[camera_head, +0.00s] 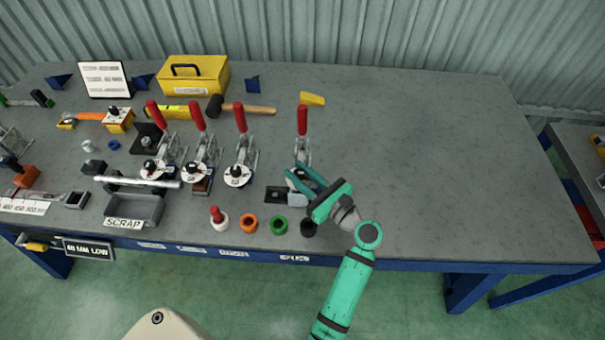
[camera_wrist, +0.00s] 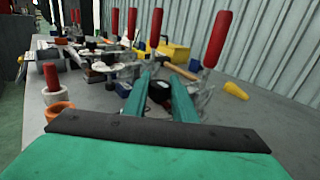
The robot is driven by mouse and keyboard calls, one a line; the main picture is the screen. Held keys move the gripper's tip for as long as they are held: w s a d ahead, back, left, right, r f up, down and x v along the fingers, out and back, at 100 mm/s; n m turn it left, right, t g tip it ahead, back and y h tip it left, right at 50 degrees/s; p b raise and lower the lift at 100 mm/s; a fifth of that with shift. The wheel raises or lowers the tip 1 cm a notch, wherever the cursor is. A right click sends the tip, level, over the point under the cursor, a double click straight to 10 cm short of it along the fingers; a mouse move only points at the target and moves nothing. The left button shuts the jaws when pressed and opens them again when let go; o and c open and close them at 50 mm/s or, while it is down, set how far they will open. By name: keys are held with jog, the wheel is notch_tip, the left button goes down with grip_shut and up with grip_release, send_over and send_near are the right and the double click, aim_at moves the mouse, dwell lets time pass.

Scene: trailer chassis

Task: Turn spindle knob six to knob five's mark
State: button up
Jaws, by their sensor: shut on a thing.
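A row of toggle clamps with red handles stands along the bench. Three of them show white dials with black knobs in the head view: the left dial (camera_head: 149,168), the middle dial (camera_head: 191,175) and the right dial (camera_head: 237,177). Their marks are too small to read. My gripper (camera_head: 294,172) is at the rightmost clamp (camera_head: 303,145), low over its front. In the wrist view its teal fingers (camera_wrist: 161,82) close around a dark knob (camera_wrist: 160,93). The fingers hide most of this knob and its dial in the head view.
Orange (camera_head: 249,223) and green (camera_head: 279,225) rings and a red-topped white piece (camera_head: 218,219) stand near the front edge. A scrap tray (camera_head: 133,210) is left. A mallet (camera_head: 240,108) and yellow toolbox (camera_head: 194,80) lie behind. The right bench (camera_head: 440,170) is clear.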

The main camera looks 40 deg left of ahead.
jog(key=shift+w+d, duration=0.25)
jog(key=o, duration=1)
jog(key=shift+o, duration=0.2)
jog(key=shift+s+a, duration=0.1)
jog(key=s+d, duration=0.2)
jog(key=d, duration=0.8)
jog(key=shift+s+d, duration=0.15)
jog(key=shift+d, duration=0.15)
